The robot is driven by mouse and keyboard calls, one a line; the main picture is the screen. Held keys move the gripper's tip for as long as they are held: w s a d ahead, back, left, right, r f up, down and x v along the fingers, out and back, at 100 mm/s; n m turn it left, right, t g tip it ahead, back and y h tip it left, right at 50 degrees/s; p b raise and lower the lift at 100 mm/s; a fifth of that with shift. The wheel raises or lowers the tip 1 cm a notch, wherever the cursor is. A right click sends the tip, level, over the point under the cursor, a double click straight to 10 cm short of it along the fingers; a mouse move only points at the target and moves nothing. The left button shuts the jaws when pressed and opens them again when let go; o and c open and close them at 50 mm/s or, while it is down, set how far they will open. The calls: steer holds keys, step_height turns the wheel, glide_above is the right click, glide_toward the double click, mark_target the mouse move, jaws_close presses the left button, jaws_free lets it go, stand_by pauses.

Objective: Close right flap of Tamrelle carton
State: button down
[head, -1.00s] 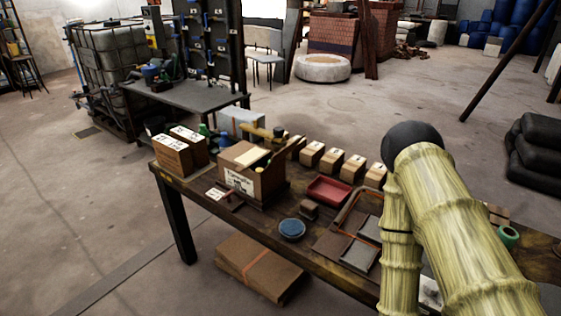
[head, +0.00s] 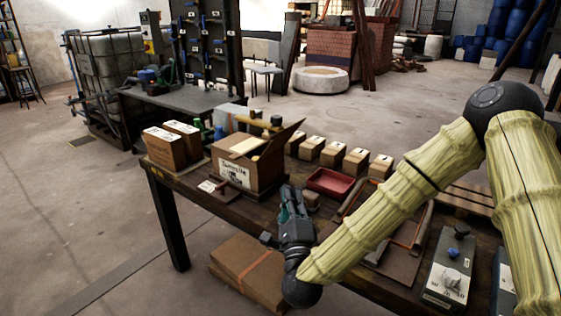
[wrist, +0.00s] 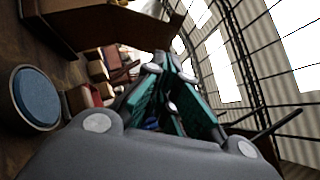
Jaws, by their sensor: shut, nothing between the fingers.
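The Tamrelle carton (head: 236,172) is a brown box with a white printed label, standing on the dark wooden table. Its right flap (head: 283,140) stands up and slants outward to the right. A paler panel (head: 245,146) shows on top of the carton. My gripper (head: 285,192) is shut and empty, beside the carton's right front corner, below the flap and apart from it as far as I can tell. In the wrist view my fingers (wrist: 172,68) meet at the tips, and the carton (wrist: 95,22) is at upper left.
A blue round dish (wrist: 40,97) lies on the table near my gripper. A red tray (head: 330,182) and a row of small boxes (head: 331,154) stand right of the carton. Two labelled cartons (head: 165,150) stand left. Bottles and a yellow-topped fixture are behind.

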steer(key=r, duration=0.1)
glide_toward(279, 134)
steer(key=w+d, duration=0.2)
steer(key=shift+w+a+r+m+h+p, duration=0.2)
steer(key=shift+w+a+r+p, duration=0.1)
steer(key=shift+w+a, duration=0.35)
steer(key=shift+w+a+r+m+h+p, duration=0.2)
steer(key=shift+w+a+r+p, duration=0.1)
steer(key=shift+w+a, duration=0.3)
steer(key=shift+r, duration=0.1)
